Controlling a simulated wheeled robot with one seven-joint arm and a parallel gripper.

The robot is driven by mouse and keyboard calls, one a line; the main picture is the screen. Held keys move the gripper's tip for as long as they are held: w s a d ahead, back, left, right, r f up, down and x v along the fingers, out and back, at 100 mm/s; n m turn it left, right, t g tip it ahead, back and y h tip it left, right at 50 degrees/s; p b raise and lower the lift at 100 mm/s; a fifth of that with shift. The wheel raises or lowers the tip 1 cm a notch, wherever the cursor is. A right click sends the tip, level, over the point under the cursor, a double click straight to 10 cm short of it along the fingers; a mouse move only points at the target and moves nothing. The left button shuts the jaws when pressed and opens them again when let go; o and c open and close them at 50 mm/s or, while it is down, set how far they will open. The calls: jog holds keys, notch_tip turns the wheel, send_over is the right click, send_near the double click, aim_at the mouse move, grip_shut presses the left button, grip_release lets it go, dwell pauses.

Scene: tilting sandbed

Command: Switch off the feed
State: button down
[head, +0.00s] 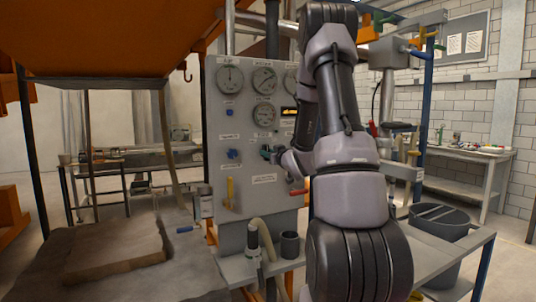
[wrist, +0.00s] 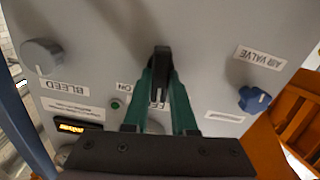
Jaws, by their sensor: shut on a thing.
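A black switch handle (wrist: 161,60) stands out from the grey control panel (wrist: 205,40), beside labels reading ON and, partly hidden, FE. My gripper (wrist: 160,78) has green fingers, one on each side of this handle, and is shut on it. The wrist picture shows the lettering upside down. A small green lamp (wrist: 115,104) sits left of the switch. In the head view the same grey panel (head: 220,110) is upright, and my gripper (head: 269,154) meets its face right of a blue knob (head: 233,154). My arm hides the panel's right part there.
A grey BLEED knob (wrist: 42,56) and a blue AIR VALVE knob (wrist: 254,99) flank the switch. Several gauges (head: 263,78), a yellow lever (head: 229,192) and a hose (head: 268,240) are around the panel. The sandbed (head: 60,245) lies left; a dark bin (head: 440,222) stands right.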

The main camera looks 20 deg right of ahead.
jog(key=shift+a+f+n, duration=0.1)
jog(key=shift+f+n, duration=0.05)
jog(key=shift+n, duration=2.55)
jog(key=c, duration=0.7)
grip_release()
jog(key=s, duration=1.1)
jog(key=shift+w, duration=0.1)
